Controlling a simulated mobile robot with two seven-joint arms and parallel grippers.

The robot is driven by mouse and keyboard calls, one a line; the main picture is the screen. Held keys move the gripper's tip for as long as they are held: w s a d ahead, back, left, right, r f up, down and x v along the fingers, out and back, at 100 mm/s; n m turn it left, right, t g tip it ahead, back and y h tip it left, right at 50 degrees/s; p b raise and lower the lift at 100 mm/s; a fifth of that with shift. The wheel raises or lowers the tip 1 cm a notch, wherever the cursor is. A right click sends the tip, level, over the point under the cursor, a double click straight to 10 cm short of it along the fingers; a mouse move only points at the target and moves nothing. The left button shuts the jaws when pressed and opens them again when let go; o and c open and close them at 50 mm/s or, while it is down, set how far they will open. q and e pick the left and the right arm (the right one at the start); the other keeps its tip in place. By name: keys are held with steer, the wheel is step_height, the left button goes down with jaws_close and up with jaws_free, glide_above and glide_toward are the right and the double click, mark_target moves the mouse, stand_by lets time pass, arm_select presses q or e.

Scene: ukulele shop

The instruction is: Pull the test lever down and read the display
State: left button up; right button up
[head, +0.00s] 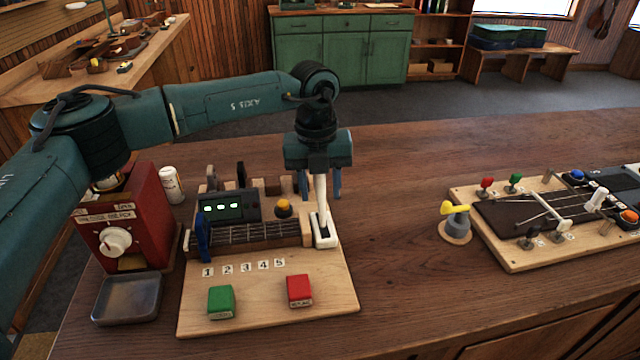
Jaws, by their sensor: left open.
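The test lever (321,201) is a pale upright handle standing in a white slotted base (325,236) at the right side of a wooden test board (267,303). My left gripper (319,184) points down over the lever, with its blue fingers apart on either side of the handle's upper part. The display (228,206) is a dark panel on the board's left with green lit marks, too small to read. My right gripper is not in view.
The board also carries a yellow knob (284,207), a green button (221,301) and a red button (299,290). A red box with a dial (126,225) and a grey tray (127,298) stand left. Another board (517,257) lies right. The counter between is mostly clear.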

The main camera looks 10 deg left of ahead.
arm_select(q)
jaws_close()
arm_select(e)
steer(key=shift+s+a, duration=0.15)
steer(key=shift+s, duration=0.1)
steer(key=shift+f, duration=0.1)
